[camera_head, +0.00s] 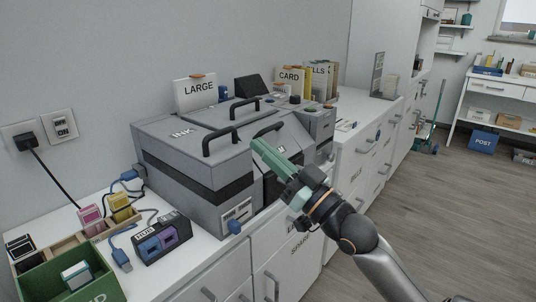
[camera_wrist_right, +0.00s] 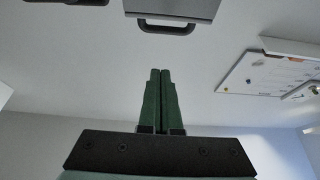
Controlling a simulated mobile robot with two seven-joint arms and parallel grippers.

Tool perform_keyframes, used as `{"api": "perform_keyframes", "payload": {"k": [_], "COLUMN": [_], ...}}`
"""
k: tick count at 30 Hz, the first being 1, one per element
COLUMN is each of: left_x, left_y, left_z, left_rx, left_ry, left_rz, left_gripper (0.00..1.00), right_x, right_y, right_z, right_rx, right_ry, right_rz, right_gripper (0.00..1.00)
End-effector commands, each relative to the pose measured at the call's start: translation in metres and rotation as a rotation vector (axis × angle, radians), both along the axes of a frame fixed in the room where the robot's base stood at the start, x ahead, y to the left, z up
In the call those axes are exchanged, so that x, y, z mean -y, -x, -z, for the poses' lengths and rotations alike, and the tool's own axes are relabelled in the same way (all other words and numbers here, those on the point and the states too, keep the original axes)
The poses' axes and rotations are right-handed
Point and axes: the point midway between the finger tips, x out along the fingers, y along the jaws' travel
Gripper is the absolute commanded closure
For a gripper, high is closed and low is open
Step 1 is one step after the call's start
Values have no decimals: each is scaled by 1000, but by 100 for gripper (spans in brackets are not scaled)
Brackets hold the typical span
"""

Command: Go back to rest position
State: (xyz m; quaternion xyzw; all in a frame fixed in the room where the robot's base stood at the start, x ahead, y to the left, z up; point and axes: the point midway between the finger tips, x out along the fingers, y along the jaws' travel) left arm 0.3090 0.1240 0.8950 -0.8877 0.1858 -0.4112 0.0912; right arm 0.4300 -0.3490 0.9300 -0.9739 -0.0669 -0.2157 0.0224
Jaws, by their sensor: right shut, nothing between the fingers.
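My right gripper (camera_head: 272,158) has green fingers and reaches up and left from the lower right of the head view. Its fingers are in front of the grey printer-like boxes on the white desk. In the right wrist view its two green fingers (camera_wrist_right: 160,74) lie together, shut with nothing between them. My left gripper shows in neither view.
A grey box marked INK (camera_head: 190,165) with black handles stands on the white desk (camera_head: 190,262). A hub (camera_head: 162,238), cables and a green bin (camera_head: 60,278) are at the left. White drawers (camera_head: 365,140) run to the right. The wooden floor (camera_head: 440,205) is clear.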

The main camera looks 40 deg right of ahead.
Motion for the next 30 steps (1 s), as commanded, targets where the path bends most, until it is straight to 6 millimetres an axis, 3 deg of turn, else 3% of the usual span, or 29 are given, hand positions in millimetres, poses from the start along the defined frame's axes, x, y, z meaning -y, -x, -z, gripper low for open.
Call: {"api": "perform_keyframes", "payload": {"k": [13, 17, 20, 24, 30], "left_x": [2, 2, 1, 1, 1], "left_y": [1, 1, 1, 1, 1], "left_z": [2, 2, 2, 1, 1], "left_rx": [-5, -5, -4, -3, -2], "left_ry": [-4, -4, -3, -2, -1], "left_rz": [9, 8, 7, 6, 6], "left_gripper": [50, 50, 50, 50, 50], "right_x": [0, -14, -46, -112, -190], "right_y": [7, 8, 15, 40, 90], "right_z": [4, 13, 28, 45, 44], "right_rx": [1, 14, 52, 160, 336], "right_ry": [0, 22, 67, 148, 217], "right_rz": [-1, -8, -28, -81, -157], "right_gripper": [100, 100, 100, 100, 100]}}
